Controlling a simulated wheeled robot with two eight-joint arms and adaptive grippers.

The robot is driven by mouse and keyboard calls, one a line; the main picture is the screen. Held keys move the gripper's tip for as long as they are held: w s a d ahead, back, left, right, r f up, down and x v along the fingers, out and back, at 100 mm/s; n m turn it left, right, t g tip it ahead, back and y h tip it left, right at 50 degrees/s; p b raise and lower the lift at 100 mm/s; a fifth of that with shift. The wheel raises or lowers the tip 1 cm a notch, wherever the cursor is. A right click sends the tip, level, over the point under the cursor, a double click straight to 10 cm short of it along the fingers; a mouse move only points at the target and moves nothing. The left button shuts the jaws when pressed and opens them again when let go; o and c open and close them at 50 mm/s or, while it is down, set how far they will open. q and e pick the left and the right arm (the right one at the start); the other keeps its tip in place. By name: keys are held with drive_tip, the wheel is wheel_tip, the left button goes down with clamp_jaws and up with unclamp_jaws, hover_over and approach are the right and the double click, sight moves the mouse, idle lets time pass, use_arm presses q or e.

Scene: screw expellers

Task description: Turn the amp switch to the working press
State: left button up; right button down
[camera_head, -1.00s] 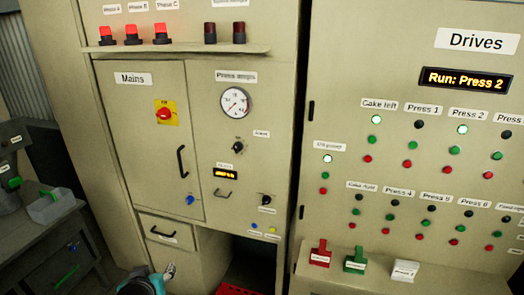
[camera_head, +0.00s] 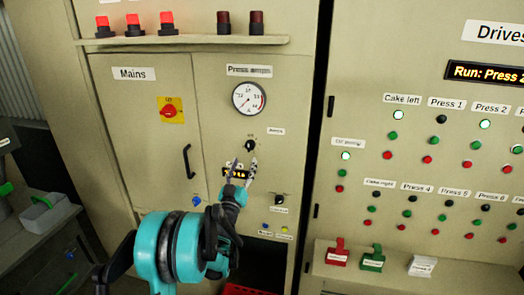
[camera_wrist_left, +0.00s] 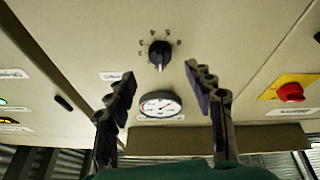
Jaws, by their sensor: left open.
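The amp switch is a black rotary knob (camera_head: 250,145) on the Press amps door, below the round gauge (camera_head: 249,98). In the left wrist view the knob (camera_wrist_left: 160,55) shows with small position marks around one side, too small to read, and its light pointer line faces the gauge (camera_wrist_left: 160,104). My right gripper is out of view.
The Drives panel (camera_head: 440,150) stands at right; its display (camera_head: 484,73) reads "Run: Press 2". The red Mains switch (camera_head: 170,110) is left of the knob. A shelf (camera_head: 190,45) with red lamps juts out above. Another small black knob (camera_head: 279,200) sits lower right.

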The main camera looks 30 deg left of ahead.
sight(248, 149)
use_arm(q)
drive_tip(key=x, duration=0.6)
drive_tip(key=shift+w+a+r, duration=0.1)
drive_tip(key=shift+w+r, duration=0.05)
drive_tip(key=shift+w, duration=0.2)
drive_tip(key=c, duration=1.1)
